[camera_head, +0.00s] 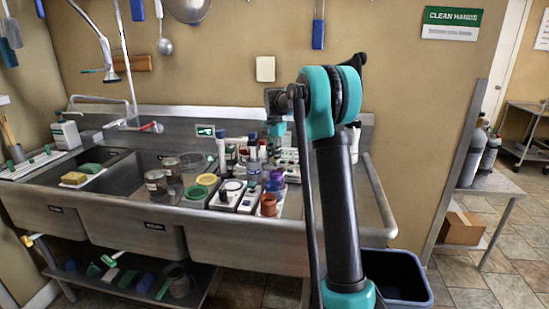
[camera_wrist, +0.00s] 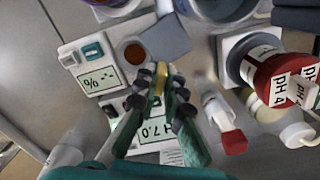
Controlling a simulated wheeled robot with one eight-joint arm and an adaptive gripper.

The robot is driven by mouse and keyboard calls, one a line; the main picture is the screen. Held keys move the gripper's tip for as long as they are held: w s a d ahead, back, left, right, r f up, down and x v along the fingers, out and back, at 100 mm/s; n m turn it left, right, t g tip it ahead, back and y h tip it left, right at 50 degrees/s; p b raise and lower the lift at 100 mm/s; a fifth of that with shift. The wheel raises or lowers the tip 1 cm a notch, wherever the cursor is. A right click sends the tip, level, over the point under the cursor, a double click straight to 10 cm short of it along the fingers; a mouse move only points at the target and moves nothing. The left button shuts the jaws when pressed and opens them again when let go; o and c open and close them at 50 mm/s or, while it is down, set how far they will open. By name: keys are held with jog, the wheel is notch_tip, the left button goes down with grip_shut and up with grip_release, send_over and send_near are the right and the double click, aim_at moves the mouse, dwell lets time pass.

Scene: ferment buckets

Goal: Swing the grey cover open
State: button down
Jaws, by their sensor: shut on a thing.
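The grey cover (camera_wrist: 166,38) is a flat square plate in the upper middle of the wrist view, beside a round brown opening (camera_wrist: 134,52) on a white instrument. My gripper (camera_wrist: 160,72) is at the cover's near edge, with its dark green fingers closed together. A narrow yellow piece shows between the fingertips, apparently at the cover's edge. The fingers hide part of the instrument below. In the head view my arm reaches over the sink counter, and I cannot make out the cover there.
White meters with displays (camera_wrist: 100,80) and (camera_wrist: 155,131) lie close around the fingers. A red-capped vial (camera_wrist: 234,141) and a red pH 4 bottle (camera_wrist: 272,75) stand to the right. In the head view, sink basins (camera_head: 130,180) lie left of the crowded counter.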

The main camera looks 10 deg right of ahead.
jog(key=shift+m, duration=0.9)
jog(key=c, duration=1.6)
grip_release()
notch_tip(320, 180, up, 12)
